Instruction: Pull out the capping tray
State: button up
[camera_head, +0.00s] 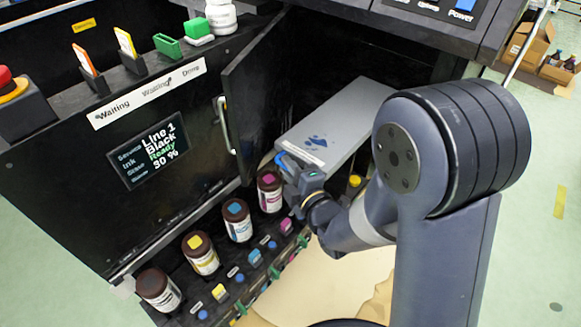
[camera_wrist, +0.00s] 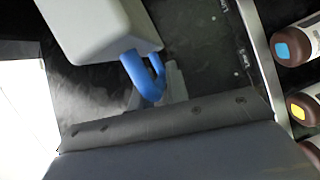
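The capping tray (camera_head: 345,115) is a light grey box with a blue mark and a white label, inside the open bay of the black machine. Its blue handle (camera_head: 288,160) is at the front end. My gripper (camera_head: 296,180) is at the handle, close to or touching it. In the wrist view the tray's pale end (camera_wrist: 100,25) shows at the top, with the blue handle loop (camera_wrist: 140,75) below it. The fingertips are not clear there, so I cannot tell whether they are closed on the handle.
The black door (camera_head: 250,85) stands open left of the bay. Several brown bottles, including one with a magenta cap mark (camera_head: 269,190), stand in a row beside my gripper. A display (camera_head: 148,152) reads "Line 1 Black Ready 30 %".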

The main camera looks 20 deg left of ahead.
jog(key=o, duration=0.3)
jog(key=shift+o, duration=0.2)
jog(key=f+v, duration=0.1)
jog(key=v, duration=0.9)
jog(key=shift+s+d+r, duration=0.3)
jog(key=shift+r, duration=0.2)
jog(key=x, duration=1)
jog(key=shift+w+a, duration=0.1)
jog(key=shift+w, duration=0.1)
jog(key=shift+w+d+p, duration=0.15)
jog(key=shift+w+p, duration=0.2)
jog(key=shift+w, duration=0.4)
jog(key=shift+w+d+p, duration=0.15)
jog(key=shift+w+p, duration=0.2)
jog(key=shift+w, duration=0.35)
jog(key=shift+s, duration=0.1)
